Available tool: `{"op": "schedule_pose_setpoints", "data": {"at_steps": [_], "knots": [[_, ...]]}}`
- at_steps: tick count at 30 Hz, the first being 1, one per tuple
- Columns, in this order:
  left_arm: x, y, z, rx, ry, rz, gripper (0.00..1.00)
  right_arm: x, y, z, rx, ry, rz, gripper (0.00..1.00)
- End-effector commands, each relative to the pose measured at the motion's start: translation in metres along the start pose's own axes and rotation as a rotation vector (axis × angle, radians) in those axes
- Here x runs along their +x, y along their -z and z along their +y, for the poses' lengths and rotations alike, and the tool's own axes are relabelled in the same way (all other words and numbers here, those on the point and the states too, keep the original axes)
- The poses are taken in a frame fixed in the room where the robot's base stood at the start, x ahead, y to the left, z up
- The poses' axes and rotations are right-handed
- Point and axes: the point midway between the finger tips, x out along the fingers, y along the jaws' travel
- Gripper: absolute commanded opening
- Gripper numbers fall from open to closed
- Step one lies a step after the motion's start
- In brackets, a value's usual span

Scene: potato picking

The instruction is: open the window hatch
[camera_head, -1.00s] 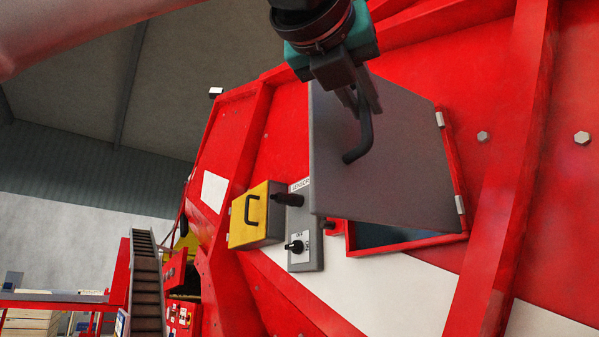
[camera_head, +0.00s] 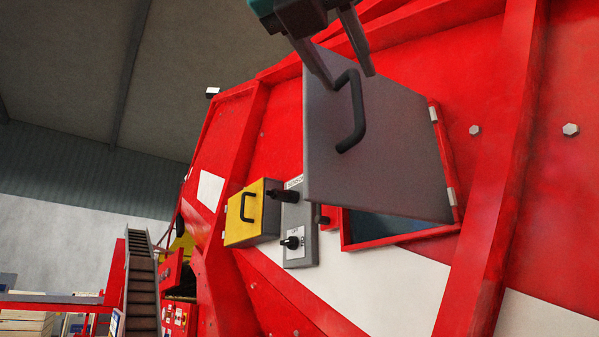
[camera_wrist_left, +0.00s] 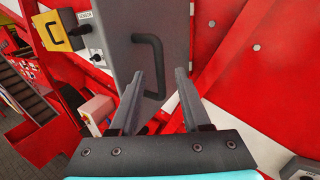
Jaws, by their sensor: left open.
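The window hatch is a grey square panel (camera_head: 385,150) on hinges at its right edge. It stands swung out from its red frame (camera_head: 405,238), and the dark opening shows below and behind it. Its black bar handle (camera_head: 357,115) is on the outer face. My left gripper (camera_head: 347,78) is open at the top of the head view, its two fingers apart near the handle's upper end and holding nothing. In the left wrist view the hatch (camera_wrist_left: 125,40) and handle (camera_wrist_left: 153,65) lie just beyond the open fingers (camera_wrist_left: 155,85). My right gripper is out of view.
A yellow box (camera_head: 240,230) with a black handle and a grey switch box (camera_head: 298,235) with a black knob sit left of the hatch on the red machine wall. A red rib (camera_head: 490,180) runs right of it. A conveyor (camera_head: 142,290) stands at lower left.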

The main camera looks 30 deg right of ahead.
Motion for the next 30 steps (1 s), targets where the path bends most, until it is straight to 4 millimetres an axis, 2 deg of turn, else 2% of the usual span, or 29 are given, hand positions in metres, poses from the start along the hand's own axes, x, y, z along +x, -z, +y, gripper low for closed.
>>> {"op": "schedule_pose_setpoints", "data": {"at_steps": [1, 6, 12, 18, 30], "knots": [[-0.015, 0.002, 0.0, 0.001, 0.0, -0.005, 0.47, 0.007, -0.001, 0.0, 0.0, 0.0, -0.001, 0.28], [-0.055, 0.001, 0.0, 0.001, 0.0, -0.004, 0.47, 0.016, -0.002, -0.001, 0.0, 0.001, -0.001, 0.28], [-0.087, 0.0, 0.0, 0.0, 0.001, -0.003, 0.47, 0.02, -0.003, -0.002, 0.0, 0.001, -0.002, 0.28], [-0.098, 0.0, 0.0, -0.001, 0.002, -0.001, 0.47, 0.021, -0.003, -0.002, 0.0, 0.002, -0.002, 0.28], [-0.098, 0.0, 0.0, -0.001, 0.002, -0.001, 0.47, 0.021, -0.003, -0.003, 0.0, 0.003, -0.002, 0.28]]}}
